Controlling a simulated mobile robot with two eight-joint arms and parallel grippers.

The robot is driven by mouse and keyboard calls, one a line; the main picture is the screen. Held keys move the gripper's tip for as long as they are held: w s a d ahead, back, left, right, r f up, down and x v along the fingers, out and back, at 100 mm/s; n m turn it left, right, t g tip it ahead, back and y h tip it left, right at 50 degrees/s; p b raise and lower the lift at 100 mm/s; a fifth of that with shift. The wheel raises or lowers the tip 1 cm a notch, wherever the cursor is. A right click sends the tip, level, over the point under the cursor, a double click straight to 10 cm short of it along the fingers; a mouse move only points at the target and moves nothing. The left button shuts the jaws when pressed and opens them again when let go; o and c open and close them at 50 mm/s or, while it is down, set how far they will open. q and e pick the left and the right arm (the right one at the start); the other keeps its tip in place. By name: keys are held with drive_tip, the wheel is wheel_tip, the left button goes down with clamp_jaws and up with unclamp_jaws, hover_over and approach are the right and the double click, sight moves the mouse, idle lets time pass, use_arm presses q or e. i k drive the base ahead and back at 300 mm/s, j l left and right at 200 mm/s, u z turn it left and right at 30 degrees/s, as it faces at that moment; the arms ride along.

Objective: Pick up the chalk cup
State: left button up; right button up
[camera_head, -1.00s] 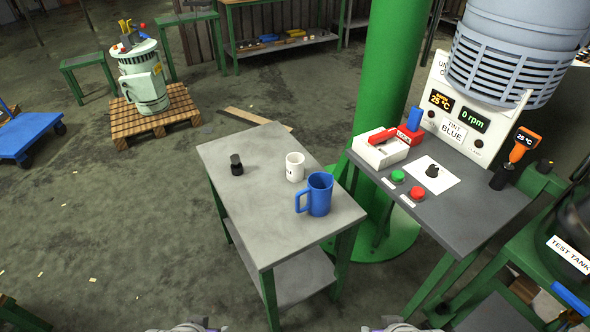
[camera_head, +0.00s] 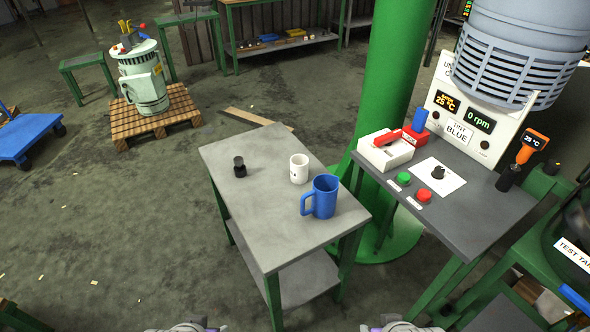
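The white chalk cup (camera_head: 299,169) stands upright on the small grey table (camera_head: 262,231), behind and left of a blue mug (camera_head: 322,197). A small dark mark shows on its left side; its contents cannot be made out. Parts of my two arms show at the bottom edge, left of centre and right of centre, well in front of the table. The fingers of both grippers cannot be made out there. Nothing touches the cup.
A black knob-like part (camera_head: 239,168) stands at the table's left. The control bench (camera_head: 465,223) with red (camera_head: 424,195) and green (camera_head: 403,178) buttons stands at right. A green column (camera_head: 392,90) rises behind. Open floor lies left of the table.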

sight(300, 163)
drive_tip(key=i+j, duration=0.25)
drive_tip(key=j, duration=0.2)
drive_tip(key=i+j, duration=0.2)
drive_tip(key=j, duration=0.25)
drive_tip(key=i+j, duration=0.25)
drive_tip(key=j, duration=0.2)
drive_tip(key=i+j+u, duration=0.1)
drive_tip(key=i+j, duration=0.15)
drive_tip(key=j, duration=0.2)
